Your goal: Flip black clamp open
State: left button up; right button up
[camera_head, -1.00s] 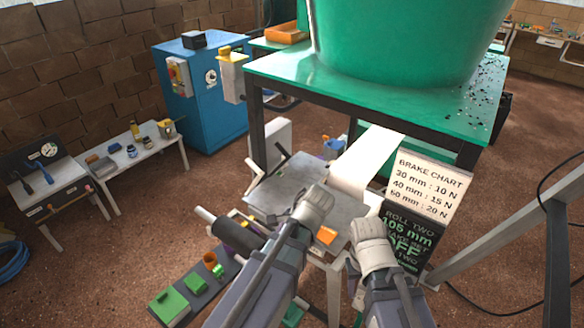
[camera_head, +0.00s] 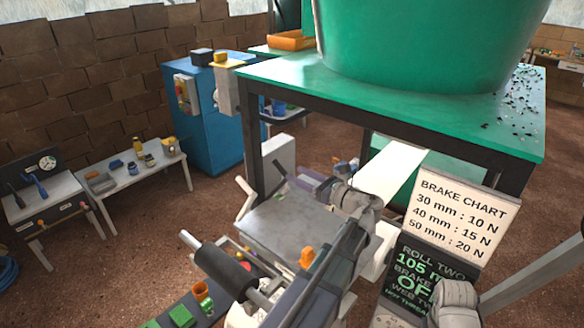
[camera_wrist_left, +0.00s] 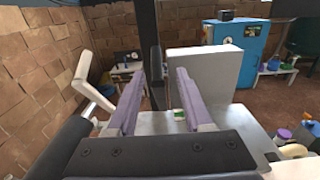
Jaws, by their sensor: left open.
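A dark lever (camera_head: 280,168) at the back left of the grey metal plate (camera_head: 290,225) looks like the black clamp; its exact position is hard to make out. A pale lever (camera_head: 245,186) stands tilted to its left and also shows in the left wrist view (camera_wrist_left: 92,85). My left gripper (camera_wrist_left: 160,72) is open and empty, its two purple fingers reaching over the plate. A dark upright bar shows between them in the wrist view; I cannot tell whether it is the clamp or a table leg. My right gripper is outside the frame.
A black roller (camera_head: 222,268) lies left of the plate. A white paper strip (camera_head: 393,170) runs down from under the green table (camera_head: 270,75). The brake chart sign (camera_head: 460,215) stands at the right. A white box (camera_wrist_left: 200,70) is close behind the left fingers.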

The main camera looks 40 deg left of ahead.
aim_at(282, 168)
pick_arm(q)
jog(key=a, duration=0.7)
jog(key=shift+a+r, duration=0.15)
jog(key=shift+a, duration=0.25)
grip_shut()
dwell(1.2)
